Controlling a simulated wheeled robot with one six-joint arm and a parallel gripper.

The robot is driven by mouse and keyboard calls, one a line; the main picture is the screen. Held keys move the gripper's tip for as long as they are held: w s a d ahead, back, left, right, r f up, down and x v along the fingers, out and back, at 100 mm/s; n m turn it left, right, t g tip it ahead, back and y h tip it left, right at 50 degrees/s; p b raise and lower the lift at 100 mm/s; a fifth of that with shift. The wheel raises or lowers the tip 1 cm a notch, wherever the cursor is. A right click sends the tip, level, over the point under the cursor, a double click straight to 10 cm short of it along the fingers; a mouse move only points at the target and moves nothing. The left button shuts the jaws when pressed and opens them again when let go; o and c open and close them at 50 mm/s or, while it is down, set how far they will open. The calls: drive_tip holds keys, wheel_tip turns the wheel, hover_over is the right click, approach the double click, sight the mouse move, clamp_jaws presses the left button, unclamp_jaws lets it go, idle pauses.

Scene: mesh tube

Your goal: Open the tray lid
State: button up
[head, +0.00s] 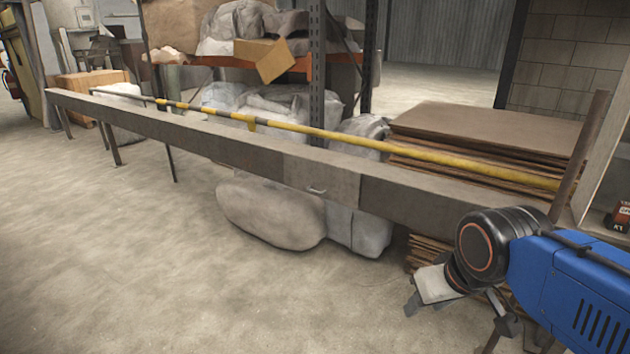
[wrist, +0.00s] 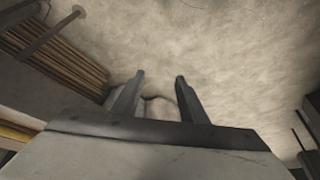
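A long grey tray (head: 238,147) runs from the far left to the near right on thin legs. A lighter panel, which looks like the lid (head: 308,181), lies on its near part and has a small handle (head: 316,190) on its front face. The lid lies flush with the tray and looks shut. My gripper (head: 409,306) is low at the right, in front of the tray and apart from the handle. In the wrist view my gripper (wrist: 160,76) has its two fingers spread with nothing between them; floor shows beyond. The handle cannot be made out there.
A yellow bar (head: 400,151) runs along the tray's back. Stacked brown boards (head: 480,130) stand behind it at the right. Grey sacks (head: 270,212) lie under and behind the tray, and an orange-beamed rack (head: 318,70) stands behind. The floor (head: 110,250) in front is clear.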

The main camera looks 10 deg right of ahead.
drive_tip(key=shift+w+d, duration=0.1)
drive_tip(key=c, duration=0.5)
drive_tip(key=shift+w+d+r, duration=0.15)
drive_tip(key=shift+w+d, duration=0.05)
drive_tip(key=shift+w, duration=0.1)
clamp_jaws()
drive_tip(key=w+d+r+n+g+h, duration=0.25)
drive_tip(key=w+d+h, duration=0.2)
drive_tip(key=w, duration=0.65)
drive_tip(key=w+d+r+n+g+h, duration=0.15)
drive_tip(key=w+d+n+h, duration=0.35)
drive_tip(key=w, duration=0.5)
drive_tip(key=w+f+n+h, duration=0.3)
drive_tip(key=w+n+h, duration=0.25)
drive_tip(key=w, duration=1.75)
drive_tip(key=w+a+f+n+t+h, duration=0.1)
drive_tip(key=w+a+f+t, duration=0.1)
drive_tip(key=w, duration=0.3)
drive_tip(key=w+a+f+n+t+h, duration=0.1)
drive_tip(key=w+f, duration=0.1)
drive_tip(key=w, duration=0.3)
drive_tip(key=n+t, duration=1.2)
drive_tip(key=t, duration=0.2)
approach(316, 189)
drive_tip(key=x, duration=0.5)
drive_tip(key=shift+w+d, duration=0.15)
drive_tip(key=shift+w, duration=0.1)
